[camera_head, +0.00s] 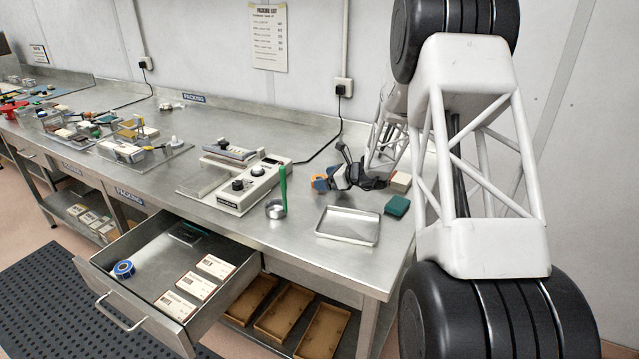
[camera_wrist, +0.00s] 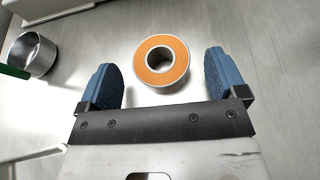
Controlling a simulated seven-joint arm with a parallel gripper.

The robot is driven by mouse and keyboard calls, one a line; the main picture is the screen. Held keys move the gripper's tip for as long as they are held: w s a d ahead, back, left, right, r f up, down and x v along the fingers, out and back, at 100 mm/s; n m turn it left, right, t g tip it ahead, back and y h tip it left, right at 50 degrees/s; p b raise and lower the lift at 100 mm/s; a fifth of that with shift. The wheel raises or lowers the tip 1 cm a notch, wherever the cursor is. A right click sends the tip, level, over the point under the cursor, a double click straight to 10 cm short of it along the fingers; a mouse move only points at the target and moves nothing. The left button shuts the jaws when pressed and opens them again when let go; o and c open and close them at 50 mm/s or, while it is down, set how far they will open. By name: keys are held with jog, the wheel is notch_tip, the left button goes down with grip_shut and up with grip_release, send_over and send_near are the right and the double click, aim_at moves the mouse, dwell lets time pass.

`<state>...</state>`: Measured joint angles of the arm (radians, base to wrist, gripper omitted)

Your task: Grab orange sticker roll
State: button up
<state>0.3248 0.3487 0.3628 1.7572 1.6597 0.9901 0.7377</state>
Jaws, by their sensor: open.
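The orange sticker roll (camera_wrist: 176,55) lies on the steel bench top, its orange ring face and hollow centre showing in the wrist view. My gripper (camera_wrist: 163,82) is open, with one blue padded finger on each side of the roll's near edge. The roll sits between and slightly beyond the fingertips, with gaps on both sides. Nothing is held.
A metal cup (camera_head: 276,208) with a green-handled tool stands left of my gripper, beside the sealer machine (camera_head: 245,187). An empty metal tray (camera_head: 348,225) lies in front, and a green block (camera_head: 397,206) is to the right. An open drawer (camera_head: 150,255) holds boxes and a blue roll.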

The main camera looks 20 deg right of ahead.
jog(key=shift+x, duration=1)
jog(key=c, duration=1)
jog(key=shift+r, duration=0.15)
jog(key=shift+r, duration=0.8)
jog(key=shift+s+r, duration=0.1)
jog(key=shift+r, duration=0.9)
jog(key=s, duration=0.5)
jog(key=s+a, duration=0.1)
jog(key=s, duration=0.4)
jog(key=s+a+r, duration=0.1)
jog(key=s, duration=0.4)
jog(key=shift+s+r, duration=0.1)
jog(key=shift+s, duration=0.25)
